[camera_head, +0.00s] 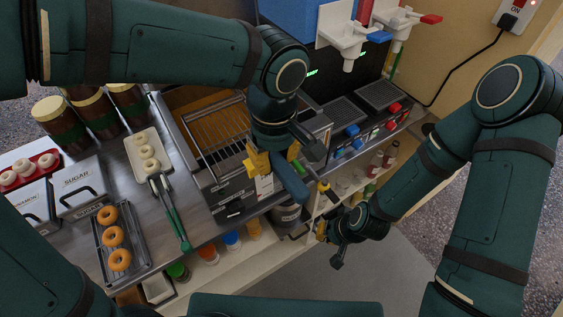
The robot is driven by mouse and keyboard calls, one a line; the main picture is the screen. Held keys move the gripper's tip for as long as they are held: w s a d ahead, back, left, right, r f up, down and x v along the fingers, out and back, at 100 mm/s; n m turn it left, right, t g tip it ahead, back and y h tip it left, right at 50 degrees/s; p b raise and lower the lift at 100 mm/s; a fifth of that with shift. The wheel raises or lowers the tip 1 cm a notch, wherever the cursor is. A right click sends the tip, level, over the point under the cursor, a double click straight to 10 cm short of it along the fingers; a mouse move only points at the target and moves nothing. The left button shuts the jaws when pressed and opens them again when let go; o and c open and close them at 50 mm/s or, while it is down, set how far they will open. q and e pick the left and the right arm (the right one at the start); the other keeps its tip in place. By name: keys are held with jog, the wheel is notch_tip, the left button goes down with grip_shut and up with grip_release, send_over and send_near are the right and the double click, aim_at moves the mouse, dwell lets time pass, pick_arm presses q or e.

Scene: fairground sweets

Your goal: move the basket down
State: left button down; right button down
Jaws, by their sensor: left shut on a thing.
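The wire basket (216,128) is at the fryer (181,122), left of centre, over a brown-orange surface that looks like oil. I cannot tell how high it sits. My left gripper (276,160), with yellow fingertips, is shut at the basket's front right. The grip itself is mostly hidden by the gripper. My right gripper (326,234) is just below the handle's end, in front of the counter and apart from the basket. Its finger opening is unclear.
Left of the fryer are a tray of pale rings (140,141), green-handled tongs (174,222), a rack of browned doughnuts (122,279) and a sugar box (80,190). A dispenser with coloured knobs (362,128) stands right. Bottles fill the shelf below. Floor at lower right is clear.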

pick_arm(q)
jog(key=shift+w+a+p, duration=0.65)
jog(key=shift+w+a, duration=2)
jog(key=shift+w, duration=0.85)
jog(key=p, duration=0.1)
send_over(244, 150)
jog(key=shift+w+a, duration=0.2)
jog(key=shift+w, duration=0.2)
jog(key=shift+s+d, duration=0.1)
jog(key=shift+s+d, duration=0.15)
jog(key=shift+s, duration=0.1)
jog(key=shift+f, duration=0.1)
jog(key=shift+f+b, duration=3.15)
jog(key=shift+f, duration=0.65)
jog(key=shift+f+b, duration=0.8)
jog(key=shift+f, duration=0.25)
